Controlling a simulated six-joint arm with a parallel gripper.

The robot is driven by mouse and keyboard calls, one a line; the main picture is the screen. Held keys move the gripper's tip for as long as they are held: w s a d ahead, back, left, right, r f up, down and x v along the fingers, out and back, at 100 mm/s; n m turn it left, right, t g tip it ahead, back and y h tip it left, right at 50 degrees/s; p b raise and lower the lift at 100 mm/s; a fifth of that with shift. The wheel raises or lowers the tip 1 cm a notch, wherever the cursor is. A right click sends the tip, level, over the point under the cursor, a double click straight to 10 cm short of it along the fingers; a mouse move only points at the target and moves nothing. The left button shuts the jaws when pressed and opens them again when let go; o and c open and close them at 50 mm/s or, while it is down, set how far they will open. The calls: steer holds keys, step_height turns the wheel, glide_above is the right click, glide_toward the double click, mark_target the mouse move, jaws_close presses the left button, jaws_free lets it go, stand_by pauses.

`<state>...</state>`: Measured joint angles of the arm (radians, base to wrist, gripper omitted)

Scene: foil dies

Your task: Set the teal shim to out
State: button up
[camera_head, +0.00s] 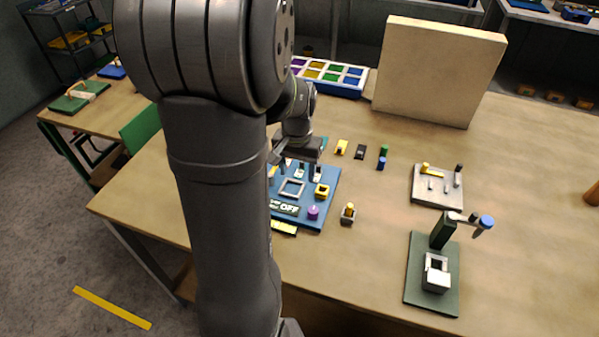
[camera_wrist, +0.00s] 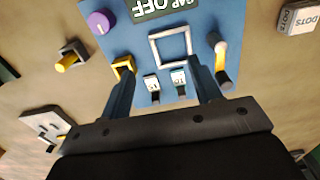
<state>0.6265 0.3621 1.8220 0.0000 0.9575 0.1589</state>
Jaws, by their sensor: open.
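A blue panel (camera_head: 328,206) lies on the table, partly hidden by my arm; it also shows in the wrist view (camera_wrist: 125,40). Two small white-topped pieces (camera_wrist: 152,84) and (camera_wrist: 179,79) stand side by side on it, between my fingers in the picture. Which of them, if either, is the teal shim I cannot tell. A small teal patch (camera_head: 323,143) shows beside my wrist in the head view, too hidden to identify. My gripper (camera_wrist: 160,72) is open above the panel, with nothing seen held. Its fingertips are mostly hidden in the head view.
The panel carries a pale square frame (camera_wrist: 171,47), a purple knob (camera_head: 313,212), a yellow block (camera_head: 322,191) and an "OFF" sign (camera_head: 287,208). A tall beige board (camera_head: 435,75) stands behind.

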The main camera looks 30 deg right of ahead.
mark_target(300, 169)
stand_by(0.3)
steer(key=shift+d, duration=0.1)
steer(key=c, duration=0.4)
steer(key=w+d+r, duration=0.1)
steer(key=w+r, duration=0.1)
steer(key=r, duration=0.2)
steer(key=w+d+r, duration=0.2)
steer(key=w+r, duration=0.1)
steer(key=r, duration=0.1)
steer(key=w+d+r, duration=0.2)
steer(key=r, duration=0.2)
steer(key=shift+w+r, duration=0.15)
steer(key=shift+w, duration=0.15)
steer(key=shift+c, duration=0.4)
step_height(300, 169, down, 17)
steer(key=shift+f, duration=0.1)
